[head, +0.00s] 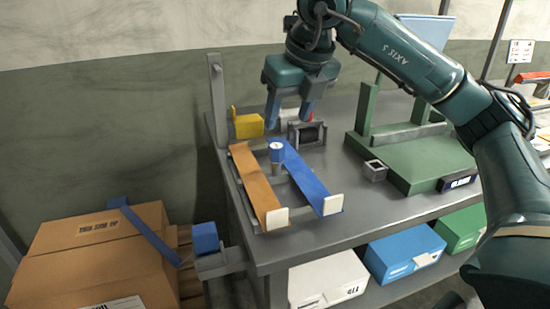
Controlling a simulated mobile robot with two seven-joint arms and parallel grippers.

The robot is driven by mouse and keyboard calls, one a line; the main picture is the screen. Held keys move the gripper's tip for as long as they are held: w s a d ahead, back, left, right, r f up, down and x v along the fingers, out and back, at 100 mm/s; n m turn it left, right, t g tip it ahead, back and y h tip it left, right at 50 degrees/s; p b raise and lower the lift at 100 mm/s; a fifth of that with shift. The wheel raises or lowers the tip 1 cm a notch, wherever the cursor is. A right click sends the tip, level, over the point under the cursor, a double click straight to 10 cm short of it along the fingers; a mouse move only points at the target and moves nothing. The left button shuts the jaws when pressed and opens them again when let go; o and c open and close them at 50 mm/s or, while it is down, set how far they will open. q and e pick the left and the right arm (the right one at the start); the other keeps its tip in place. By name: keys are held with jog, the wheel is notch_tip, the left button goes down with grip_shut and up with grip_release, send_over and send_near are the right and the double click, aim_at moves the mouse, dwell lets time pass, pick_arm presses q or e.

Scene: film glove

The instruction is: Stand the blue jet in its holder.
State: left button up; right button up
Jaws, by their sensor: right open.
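A small upright cylinder with a blue band and pale top (276,152), which looks like the blue jet, stands on a grey frame between an orange strip and a blue strip. Its lower part is grey. A small grey square socket (375,170), perhaps the holder, sits at the left edge of a green base; its opening looks empty. My left gripper is not in view.
The orange strip (257,185) and blue strip (308,181) have white end blocks. A yellow block (249,126) and dark-faced grey fixture (307,134) stand behind. A green stand (415,165) rises at right. Cardboard boxes (95,250) lie left of the bench.

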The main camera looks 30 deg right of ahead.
aim_at(278, 147)
jog(key=x, duration=1)
jog(key=shift+a+f, duration=0.15)
jog(key=shift+f, duration=0.05)
jog(key=shift+s, duration=0.1)
jog(key=shift+c, duration=0.4)
jog(key=c, duration=1)
